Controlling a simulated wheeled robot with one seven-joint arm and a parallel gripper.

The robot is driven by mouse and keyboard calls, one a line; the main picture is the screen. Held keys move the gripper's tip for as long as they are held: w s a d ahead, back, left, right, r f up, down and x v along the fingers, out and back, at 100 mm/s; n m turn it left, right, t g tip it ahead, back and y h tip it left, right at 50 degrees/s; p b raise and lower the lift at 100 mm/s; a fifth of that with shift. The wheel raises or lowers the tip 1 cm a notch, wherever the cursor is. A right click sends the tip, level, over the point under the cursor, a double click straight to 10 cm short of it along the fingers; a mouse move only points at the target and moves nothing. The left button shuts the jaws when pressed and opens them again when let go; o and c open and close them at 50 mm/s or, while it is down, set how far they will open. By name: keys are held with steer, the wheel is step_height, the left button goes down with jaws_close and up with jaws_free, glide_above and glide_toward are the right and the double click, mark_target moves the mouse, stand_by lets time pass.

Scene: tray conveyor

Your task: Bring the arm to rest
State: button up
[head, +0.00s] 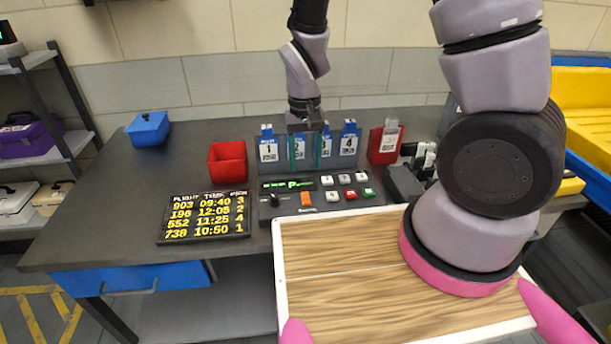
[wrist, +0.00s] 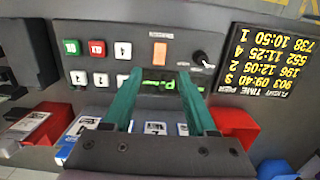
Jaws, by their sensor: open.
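My gripper (head: 305,158) hangs from my arm over the dark table (head: 100,205), in front of the row of numbered blue card holders. Its two green fingers are apart with nothing between them. In the wrist view the open fingers (wrist: 160,80) reach toward the control panel (wrist: 138,50) and its green display. In the head view the panel (head: 330,205) lies in front of the gripper. The fingers partly cover the middle cards, numbered 2 and 3.
A red bin (head: 228,162) and a blue box (head: 148,129) stand to the left. A flight board (head: 205,218) lies at the front. A red card holder (head: 384,143) stands right of the numbered row. Yellow bins (head: 580,100) are at far right; shelves (head: 50,105) at far left.

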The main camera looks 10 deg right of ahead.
steer(key=shift+r, duration=0.85)
steer(key=w+d+r+m+t+y, duration=0.15)
steer(key=d+r, duration=0.25)
steer(key=r, duration=0.5)
steer(key=w+d+r+m+t+y, duration=0.1)
steer(key=d+r+t, duration=0.15)
steer(key=r, duration=0.75)
steer(key=s+d+r+m+t, duration=0.1)
steer(key=s+d+r+t, duration=0.1)
steer(key=r, duration=0.4)
steer(key=s+d+r+t, duration=0.2)
steer(key=s+d+r, duration=0.3)
steer(key=d+r, duration=0.2)
steer(key=shift+s+d+r+m, duration=0.25)
steer(key=shift+d+r+m, duration=0.05)
steer(key=shift+m, duration=0.05)
steer(key=shift+h, duration=0.25)
